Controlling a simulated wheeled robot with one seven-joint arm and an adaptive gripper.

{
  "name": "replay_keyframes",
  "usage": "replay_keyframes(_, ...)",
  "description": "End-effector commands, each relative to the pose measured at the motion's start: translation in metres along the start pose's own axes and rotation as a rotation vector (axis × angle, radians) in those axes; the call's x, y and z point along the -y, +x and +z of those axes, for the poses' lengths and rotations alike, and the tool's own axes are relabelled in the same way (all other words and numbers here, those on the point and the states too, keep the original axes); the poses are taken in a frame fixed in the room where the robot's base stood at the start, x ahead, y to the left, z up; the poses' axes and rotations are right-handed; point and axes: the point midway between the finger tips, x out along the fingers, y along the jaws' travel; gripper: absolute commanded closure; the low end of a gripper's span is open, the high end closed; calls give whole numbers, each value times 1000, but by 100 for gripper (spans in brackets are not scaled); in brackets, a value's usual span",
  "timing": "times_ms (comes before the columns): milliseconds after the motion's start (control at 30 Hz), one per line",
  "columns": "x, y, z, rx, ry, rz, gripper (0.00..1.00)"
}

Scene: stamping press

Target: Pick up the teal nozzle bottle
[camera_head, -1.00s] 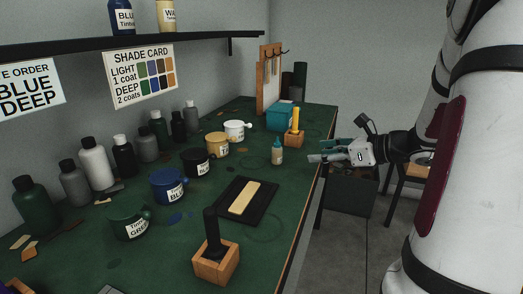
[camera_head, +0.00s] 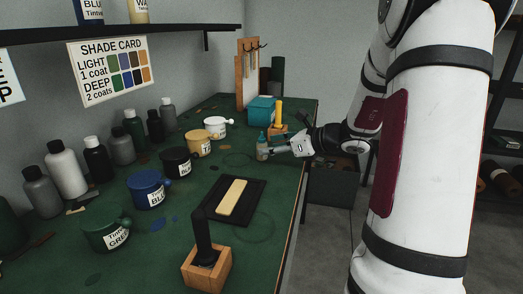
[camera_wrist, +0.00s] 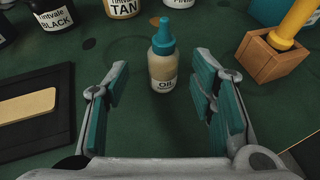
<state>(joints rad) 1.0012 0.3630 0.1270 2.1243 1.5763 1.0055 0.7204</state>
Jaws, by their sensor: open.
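The teal nozzle bottle (camera_wrist: 162,62) stands upright on the green bench, with a teal cap, a pale body and a label reading "OIL". In the head view the bottle (camera_head: 262,148) is at the bench's right side, just beyond my fingertips. My gripper (camera_wrist: 160,95) is open, its teal-padded fingers spread to the left and right of the bottle's line. The bottle is ahead of and roughly between the fingers, and no finger visibly touches it.
A wooden block with a yellow handle (camera_wrist: 272,55) stands close right of the bottle. The black tray with a pale strip (camera_wrist: 30,106) lies to the left. Tan (camera_head: 198,144) and black (camera_head: 176,162) tins stand behind. A teal box (camera_head: 261,110) is farther back.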

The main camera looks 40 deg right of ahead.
Motion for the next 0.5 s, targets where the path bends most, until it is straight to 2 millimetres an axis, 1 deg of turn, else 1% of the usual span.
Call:
replay_keyframes(200,3,32,-2,0,0,3,49)
replay_keyframes(300,4,43,-2,0,0,2,49)
replay_keyframes(500,4,45,-1,0,0,0,49)
